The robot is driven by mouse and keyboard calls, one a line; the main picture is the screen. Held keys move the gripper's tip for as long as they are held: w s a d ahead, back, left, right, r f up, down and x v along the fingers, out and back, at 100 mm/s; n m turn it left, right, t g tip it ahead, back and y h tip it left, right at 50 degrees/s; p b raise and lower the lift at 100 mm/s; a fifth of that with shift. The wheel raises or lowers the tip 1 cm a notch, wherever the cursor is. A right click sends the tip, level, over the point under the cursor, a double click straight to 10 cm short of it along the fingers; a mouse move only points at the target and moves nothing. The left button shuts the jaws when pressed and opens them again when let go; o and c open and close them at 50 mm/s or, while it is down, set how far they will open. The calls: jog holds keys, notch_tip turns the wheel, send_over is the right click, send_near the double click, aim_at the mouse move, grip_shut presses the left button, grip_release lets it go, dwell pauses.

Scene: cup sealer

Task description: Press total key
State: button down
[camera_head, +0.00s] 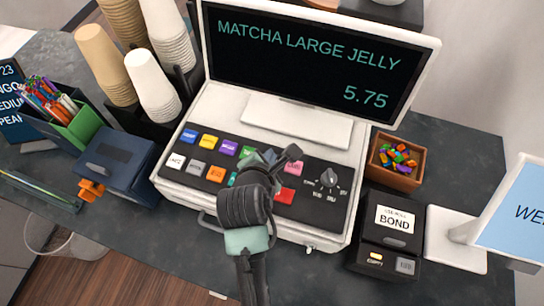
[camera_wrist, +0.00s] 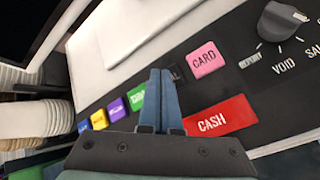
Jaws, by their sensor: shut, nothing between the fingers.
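The register keypad (camera_head: 215,187) has several coloured keys. In the wrist view a dark key (camera_wrist: 174,74) shows the letters "AL", with the rest of its label hidden behind my fingers. It lies between the green key (camera_wrist: 136,98) and the pink CARD key (camera_wrist: 205,59). The red CASH key (camera_wrist: 213,121) is to the right of my fingers. My gripper (camera_wrist: 162,72) is shut and empty, with its blue fingertips over the left part of the dark key. I cannot tell whether they touch it. In the head view my arm hides the middle of the keypad.
The register screen (camera_head: 305,62) reads "MATCHA LARGE JELLY 5.75" and stands behind the keypad. A rotary knob (camera_head: 329,178) is right of the keys. Cup stacks (camera_head: 152,84) stand at left. A black BOND box (camera_head: 391,226) and a brown tray (camera_head: 400,179) stand at right.

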jog(key=shift+f, duration=0.45)
dwell(0.5)
jog(key=shift+r, duration=0.15)
jog(key=shift+r+p, duration=0.75)
jog(key=shift+p, duration=0.2)
jog(key=shift+r, duration=0.1)
notch_tip(320, 180, up, 5)
jog(key=p, duration=0.5)
jog(key=shift+p, duration=0.35)
